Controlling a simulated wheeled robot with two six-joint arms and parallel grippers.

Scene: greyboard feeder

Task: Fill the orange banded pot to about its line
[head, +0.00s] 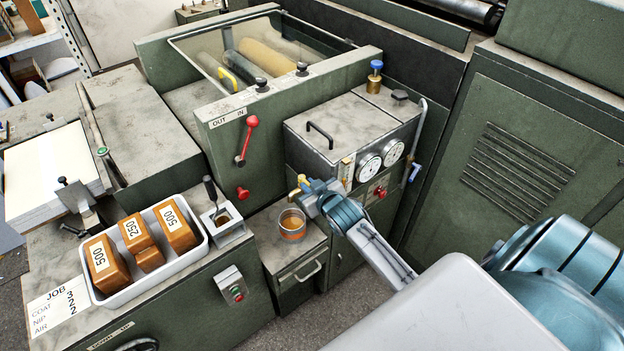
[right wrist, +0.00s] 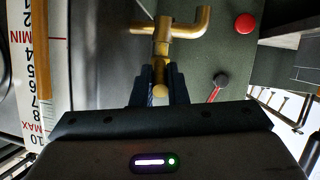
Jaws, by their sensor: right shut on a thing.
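The orange banded pot (head: 292,226) stands upright on the small grey-topped cabinet, below the brass tap (head: 299,184) on the glue tank (head: 318,150). Its inside looks brownish, but I cannot tell the level against its line. My right gripper (head: 309,190) is at the tap, above and right of the pot. In the right wrist view the dark fingers (right wrist: 159,88) are shut on the brass tap handle (right wrist: 161,60). The spout (right wrist: 195,27) points right in that view. No stream shows clearly. My left gripper is out of view.
A sight gauge (head: 346,170) and two dials (head: 381,160) are on the tank front. A white tray (head: 207,249) with several brown blocks stands left, near a small holder (head: 229,238) with a dark-handled tool. A red lever (head: 251,122) is behind the pot.

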